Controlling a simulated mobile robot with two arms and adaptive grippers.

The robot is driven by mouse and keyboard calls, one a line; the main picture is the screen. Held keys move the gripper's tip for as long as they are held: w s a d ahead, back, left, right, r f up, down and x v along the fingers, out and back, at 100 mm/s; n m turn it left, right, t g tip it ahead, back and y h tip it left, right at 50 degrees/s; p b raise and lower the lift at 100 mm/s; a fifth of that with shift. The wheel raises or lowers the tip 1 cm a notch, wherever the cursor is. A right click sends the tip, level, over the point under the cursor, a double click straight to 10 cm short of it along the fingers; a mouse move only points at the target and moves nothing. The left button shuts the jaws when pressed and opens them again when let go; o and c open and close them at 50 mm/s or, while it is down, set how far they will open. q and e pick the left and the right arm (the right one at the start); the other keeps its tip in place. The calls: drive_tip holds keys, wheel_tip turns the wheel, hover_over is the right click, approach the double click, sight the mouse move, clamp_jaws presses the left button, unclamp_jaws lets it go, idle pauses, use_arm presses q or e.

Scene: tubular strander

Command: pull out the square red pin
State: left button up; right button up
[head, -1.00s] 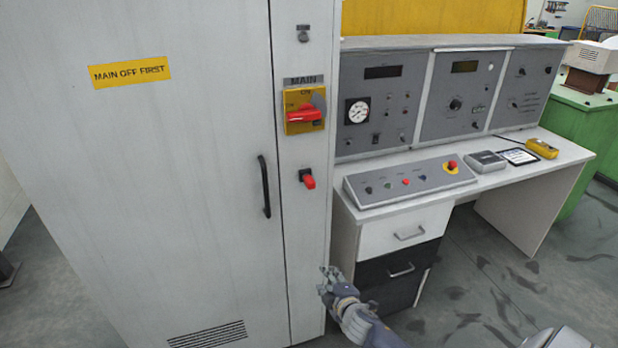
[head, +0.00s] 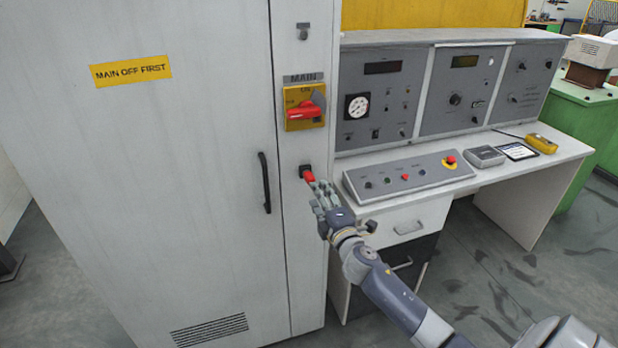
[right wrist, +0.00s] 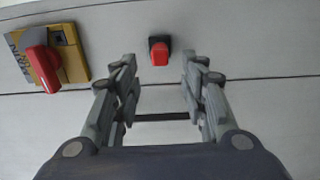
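The square red pin (head: 309,176) sticks out of a small dark socket on the cabinet's narrow right-hand panel, below the main switch. In the right wrist view the red pin (right wrist: 160,55) lies ahead, between the lines of the two fingers and beyond their tips. My right gripper (head: 322,193) is just below the pin in the head view. In the right wrist view the right gripper (right wrist: 160,75) is open, with nothing between its fingers. A gap to the pin seems to remain. My left gripper is not in view.
The red main switch (head: 304,110) on its yellow plate is above the pin. The black door handle (head: 265,183) is left of it.

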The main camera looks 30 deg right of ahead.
sight(310, 180)
drive_tip(key=b+x, duration=0.2)
drive_tip(key=x, duration=0.7)
drive_tip(key=shift+s, duration=0.1)
idle(0.9)
clamp_jaws()
drive_tip(key=shift+s+f, duration=0.1)
drive_tip(key=shift+s, duration=0.05)
drive_tip(key=shift+p+v, duration=0.7)
drive_tip(key=shift+v, duration=2.15)
